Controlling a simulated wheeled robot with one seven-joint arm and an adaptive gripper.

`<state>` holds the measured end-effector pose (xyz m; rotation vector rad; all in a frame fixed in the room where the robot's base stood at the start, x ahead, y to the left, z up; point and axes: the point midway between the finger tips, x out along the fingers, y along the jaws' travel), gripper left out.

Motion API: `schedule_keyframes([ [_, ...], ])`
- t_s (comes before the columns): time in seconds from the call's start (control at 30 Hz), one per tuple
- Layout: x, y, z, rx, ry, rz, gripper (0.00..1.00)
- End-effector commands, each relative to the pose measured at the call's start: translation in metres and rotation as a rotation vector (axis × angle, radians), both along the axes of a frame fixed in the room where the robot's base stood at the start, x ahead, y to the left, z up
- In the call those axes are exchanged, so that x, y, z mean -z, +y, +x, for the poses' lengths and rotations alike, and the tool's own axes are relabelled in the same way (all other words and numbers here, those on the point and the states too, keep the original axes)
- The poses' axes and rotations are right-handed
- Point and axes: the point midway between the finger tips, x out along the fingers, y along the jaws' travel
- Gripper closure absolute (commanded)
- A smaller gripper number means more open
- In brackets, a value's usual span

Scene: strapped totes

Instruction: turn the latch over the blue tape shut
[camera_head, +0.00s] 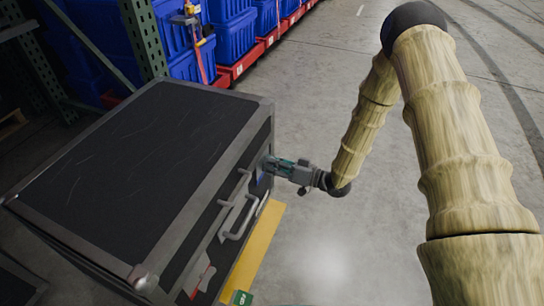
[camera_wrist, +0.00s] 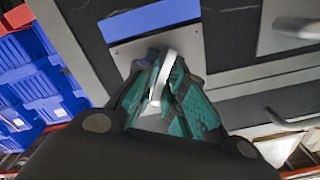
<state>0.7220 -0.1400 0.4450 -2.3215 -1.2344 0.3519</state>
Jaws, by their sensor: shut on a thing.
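A strip of blue tape (camera_wrist: 150,19) lies on the dark front face of a big black case (camera_head: 150,135). Beside it in the wrist view is a pale metal latch plate (camera_wrist: 128,52) with a light lever (camera_wrist: 166,68) standing out from it. My gripper (camera_head: 272,166) is at the far end of the case's front face. In the wrist view my gripper (camera_wrist: 164,88) has its green-padded fingers shut on the latch lever. The fingers hide the lever's lower part and some of the plate. In the head view the latch is mostly hidden by my gripper.
A grey handle (camera_head: 240,218) sticks out of the case's front, nearer the camera. Red tape (camera_head: 204,278) is at the near end. A yellow strip (camera_head: 260,245) lies on the floor alongside. Blue totes (camera_head: 235,35) stand behind. The floor to the right is open.

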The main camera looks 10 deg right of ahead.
Motion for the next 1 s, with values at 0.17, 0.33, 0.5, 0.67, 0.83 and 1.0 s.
schedule_keyframes([
  [0.17,-0.0035,-0.0011,-0.0009,0.000,0.143,0.094,1.00],
  [0.33,-0.0018,-0.0014,-0.0001,0.000,0.276,0.184,1.00],
  [0.5,-0.0004,-0.0016,0.0005,-0.001,0.410,0.276,1.00],
  [0.67,0.0019,-0.0017,0.0004,0.001,0.534,0.357,1.00],
  [0.83,0.0030,-0.0017,0.0012,0.000,0.649,0.436,1.00],
  [1.0,0.0047,-0.0020,0.0007,0.000,0.742,0.498,1.00],
])
